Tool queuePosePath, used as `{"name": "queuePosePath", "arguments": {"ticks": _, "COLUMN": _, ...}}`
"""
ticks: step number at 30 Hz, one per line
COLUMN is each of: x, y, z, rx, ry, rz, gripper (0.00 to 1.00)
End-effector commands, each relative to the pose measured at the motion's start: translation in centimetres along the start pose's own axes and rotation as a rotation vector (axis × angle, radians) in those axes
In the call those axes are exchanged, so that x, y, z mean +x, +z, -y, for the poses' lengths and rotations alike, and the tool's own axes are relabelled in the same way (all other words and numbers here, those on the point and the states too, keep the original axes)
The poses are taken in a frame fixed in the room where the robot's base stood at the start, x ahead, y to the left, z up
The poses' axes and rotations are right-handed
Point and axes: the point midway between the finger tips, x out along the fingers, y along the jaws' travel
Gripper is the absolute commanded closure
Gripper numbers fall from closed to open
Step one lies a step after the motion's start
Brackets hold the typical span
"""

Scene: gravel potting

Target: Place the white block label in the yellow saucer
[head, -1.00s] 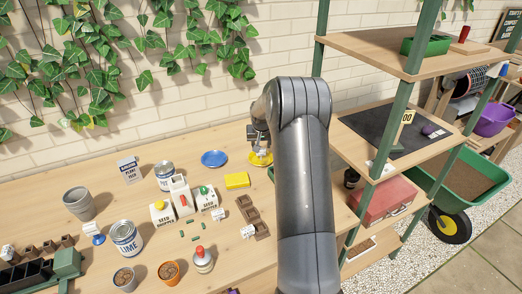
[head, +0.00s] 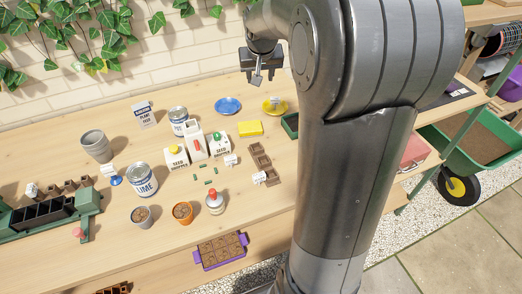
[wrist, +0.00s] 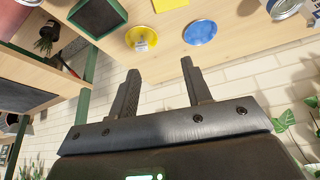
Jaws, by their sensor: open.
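The yellow saucer (head: 268,110) stands at the back of the bench, right of the blue saucer. A small white block label (head: 275,101) is in it. The wrist view also shows the yellow saucer (wrist: 131,34) with the white block label (wrist: 142,45) inside, toward one side. My gripper (head: 257,82) is raised above and behind the saucer, clear of it. In the wrist view my gripper (wrist: 160,66) has its fingers apart with nothing between them.
The blue saucer (head: 228,106) and yellow sponge-like block (head: 249,129) are close by. A green tray (head: 290,126) stands to the right, partly behind my arm. Seed hoppers (head: 196,146), cans and other small white labels (head: 231,160) crowd the middle. The brick wall is behind.

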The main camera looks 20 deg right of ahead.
Motion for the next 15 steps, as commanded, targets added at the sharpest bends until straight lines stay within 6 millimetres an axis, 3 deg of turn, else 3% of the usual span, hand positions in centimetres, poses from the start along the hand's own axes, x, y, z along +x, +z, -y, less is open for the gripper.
{"name": "queuePosePath", "arguments": {"ticks": 1, "x": -2.1, "y": 1.4, "z": 0.7, "rx": -0.015, "ry": -0.005, "rz": -0.010, "gripper": 0.55}}
{"name": "queuePosePath", "arguments": {"ticks": 6, "x": -7.0, "y": 6.3, "z": 2.3, "rx": -0.060, "ry": -0.024, "rz": -0.023, "gripper": 0.55}}
{"name": "queuePosePath", "arguments": {"ticks": 15, "x": -13.1, "y": 16.3, "z": 3.9, "rx": -0.133, "ry": -0.070, "rz": -0.047, "gripper": 0.55}}
